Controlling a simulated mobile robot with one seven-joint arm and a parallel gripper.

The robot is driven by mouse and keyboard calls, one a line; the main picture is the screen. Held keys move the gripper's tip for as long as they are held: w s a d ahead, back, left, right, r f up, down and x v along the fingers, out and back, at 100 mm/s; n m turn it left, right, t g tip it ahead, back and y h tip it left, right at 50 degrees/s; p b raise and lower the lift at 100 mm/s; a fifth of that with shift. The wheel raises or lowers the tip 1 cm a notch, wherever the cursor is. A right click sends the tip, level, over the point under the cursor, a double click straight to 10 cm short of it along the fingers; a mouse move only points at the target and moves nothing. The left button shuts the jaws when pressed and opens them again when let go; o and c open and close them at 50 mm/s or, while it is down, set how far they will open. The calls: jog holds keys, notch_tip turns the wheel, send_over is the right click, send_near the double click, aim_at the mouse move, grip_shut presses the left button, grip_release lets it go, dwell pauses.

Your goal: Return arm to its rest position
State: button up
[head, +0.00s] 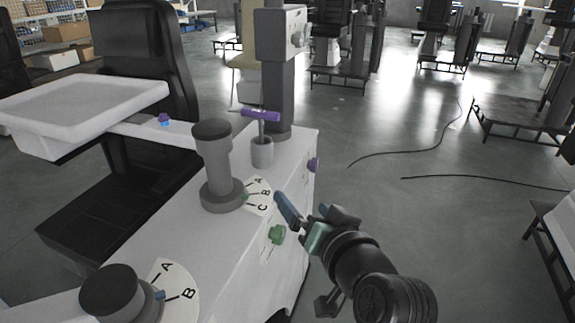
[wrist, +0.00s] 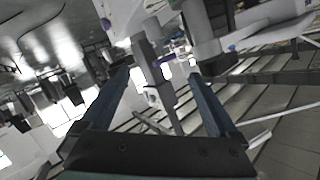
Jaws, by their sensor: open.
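My gripper (head: 290,210) is in the lower middle of the head view, at the right side of the white column unit (head: 225,245). One blue finger shows clearly there, close in the picture to the A-B-C dial (head: 259,196); I cannot tell whether it touches the unit. In the wrist view my gripper (wrist: 160,78) has its two blue fingers spread apart. Nothing is held between them. The wrist view is tilted and shows the room beyond the fingers.
The white unit carries a grey-black knob post (head: 217,165), a second knob (head: 112,292), a purple-handled tool (head: 261,115) in a cup, and a green knob (head: 277,235). A white tray (head: 85,110) is at left. Open floor (head: 400,220) with cables lies right.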

jog(key=s+a+r+n+t+h, duration=0.1)
jog(key=s+r+t, duration=0.15)
jog(key=r, duration=0.75)
jog(key=s+r+t+h, duration=0.15)
jog(key=r+t, duration=0.25)
jog(key=r, duration=0.7)
jog(key=s+a+r+t+h+p, duration=0.1)
jog(key=s+r+t, duration=0.2)
jog(key=s+r, duration=0.3)
jog(key=s+a+r+t+h+p, duration=0.1)
jog(key=s+r+t, duration=0.3)
jog(key=r, duration=0.9)
jog(key=shift+s+n+p, duration=0.4)
jog(key=shift+s+p, duration=0.2)
jog(key=shift+s, duration=0.6)
jog(key=r+p, duration=0.3)
jog(key=p, duration=0.1)
jog(key=r+p, duration=0.3)
jog(key=r, duration=0.1)
jog(key=r+p, duration=0.4)
jog(key=shift+w+r+p, duration=0.1)
jog(key=shift+w+p, duration=0.15)
jog(key=shift+p, duration=0.1)
jog(key=shift+c, duration=0.2)
